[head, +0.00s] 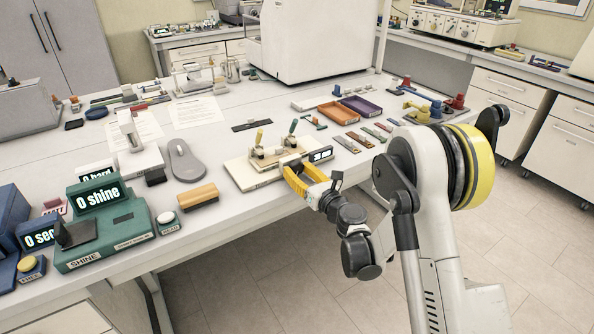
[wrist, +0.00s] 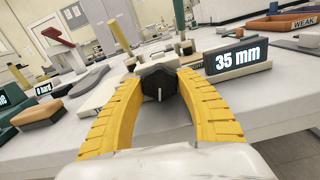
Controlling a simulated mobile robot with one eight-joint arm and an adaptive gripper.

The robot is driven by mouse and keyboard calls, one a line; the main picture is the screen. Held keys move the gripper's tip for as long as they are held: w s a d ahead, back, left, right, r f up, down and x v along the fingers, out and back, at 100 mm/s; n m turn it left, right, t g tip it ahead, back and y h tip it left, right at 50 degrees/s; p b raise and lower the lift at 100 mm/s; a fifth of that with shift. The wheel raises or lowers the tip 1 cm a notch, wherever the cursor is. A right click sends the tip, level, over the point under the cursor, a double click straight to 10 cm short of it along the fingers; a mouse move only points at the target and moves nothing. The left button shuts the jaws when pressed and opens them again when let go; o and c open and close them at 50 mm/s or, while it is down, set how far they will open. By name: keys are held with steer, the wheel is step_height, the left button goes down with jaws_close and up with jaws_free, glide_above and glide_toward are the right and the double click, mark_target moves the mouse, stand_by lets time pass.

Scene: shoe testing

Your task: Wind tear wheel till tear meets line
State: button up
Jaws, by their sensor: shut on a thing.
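The tear tester is a cream base (head: 246,176) with small clamps and levers (head: 272,150), near the front edge of the bench in the head view. Its display (wrist: 237,57) reads 35 mm in the wrist view. In the head view my gripper (head: 292,172) reaches the tester from the right. The tear and the line cannot be made out.
A wood-backed brush (head: 198,196), a grey mouse-shaped device (head: 185,161) and the green shine tester (head: 103,236) stand to the left. Orange (head: 338,113) and purple (head: 361,107) trays lie behind, with several coloured strips on the right.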

mark_target(297, 163)
steer(key=m+b, duration=0.1)
steer(key=m, duration=0.2)
steer(key=o, duration=1.2)
steer(key=shift+a, duration=0.1)
step_height(297, 163, up, 10)
